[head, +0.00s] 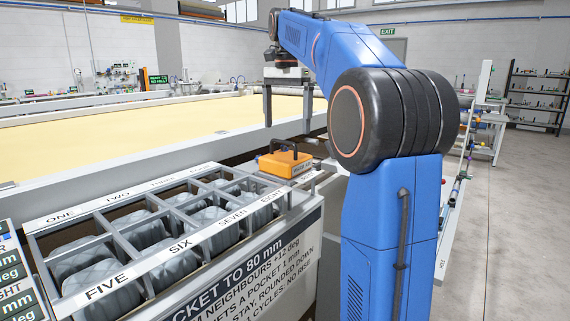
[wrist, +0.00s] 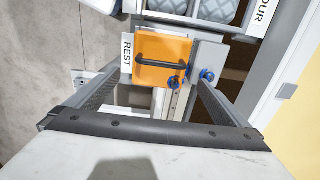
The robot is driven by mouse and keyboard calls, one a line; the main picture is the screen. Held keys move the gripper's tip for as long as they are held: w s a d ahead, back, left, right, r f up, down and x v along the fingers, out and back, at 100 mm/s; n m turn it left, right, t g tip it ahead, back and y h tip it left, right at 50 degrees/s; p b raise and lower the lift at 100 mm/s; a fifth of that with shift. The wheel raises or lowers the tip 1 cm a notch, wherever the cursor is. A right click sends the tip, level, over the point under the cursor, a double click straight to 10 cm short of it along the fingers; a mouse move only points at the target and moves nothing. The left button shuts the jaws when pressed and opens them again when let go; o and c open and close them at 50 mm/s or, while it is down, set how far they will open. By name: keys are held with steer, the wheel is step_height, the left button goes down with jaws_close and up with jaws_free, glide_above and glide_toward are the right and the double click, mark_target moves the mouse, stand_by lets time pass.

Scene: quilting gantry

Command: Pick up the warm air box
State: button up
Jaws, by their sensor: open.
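The warm air box is an orange box with a black handle on top; it sits on a ledge at the end of the pocket rack in the head view (head: 284,165). In the wrist view the box (wrist: 150,72) lies at the upper middle, its handle running across it, with blue knobs at its lower right. My gripper (head: 287,118) is open and empty, pointing down above the box with a gap between. In the wrist view its two fingers (wrist: 160,88) spread either side of the lower part of the box.
A rack (head: 208,263) of numbered pockets holding grey quilted pieces stands left of the box. A label reading REST (wrist: 127,54) is beside the box. A long table with yellow fabric (head: 160,122) lies behind. Open floor (head: 510,210) is at right.

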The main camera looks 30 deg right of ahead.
mark_target(286, 156)
step_height(286, 156, down, 12)
steer(key=shift+a+r, duration=0.1)
steer(key=shift+r, duration=0.1)
stand_by(0.4)
steer(key=c, duration=1)
